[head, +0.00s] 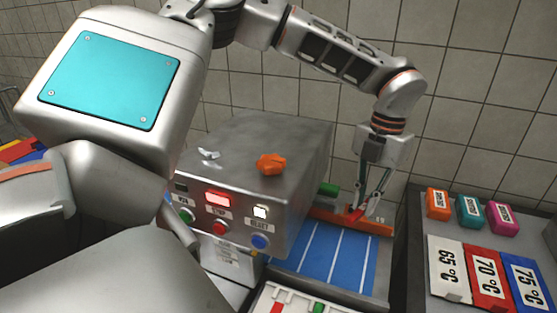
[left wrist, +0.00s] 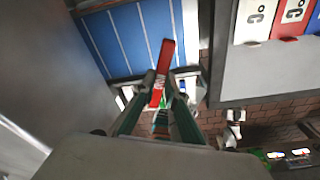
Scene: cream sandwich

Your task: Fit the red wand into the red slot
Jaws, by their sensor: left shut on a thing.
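The red wand (left wrist: 164,62) is a flat red bar held between the fingertips of my left gripper (left wrist: 160,90), and its far end reaches over the blue striped bed. In the head view the wand (head: 357,212) shows as a short red piece at the tips of my left gripper (head: 362,206), above the orange bar at the bed's back. A white panel (head: 262,302) at the bottom of the head view carries a red strip (head: 277,307) and a green strip (head: 318,307). I cannot tell whether the red strip is the slot. My right gripper is out of view.
A metal machine (head: 290,140) with lit buttons stands left of the blue bed (head: 325,255). An orange lump (head: 270,164) sits on it. An orange bar (head: 382,229) crosses the bed's back. At right, a grey counter (head: 417,225) holds coloured blocks and temperature cards (head: 488,275).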

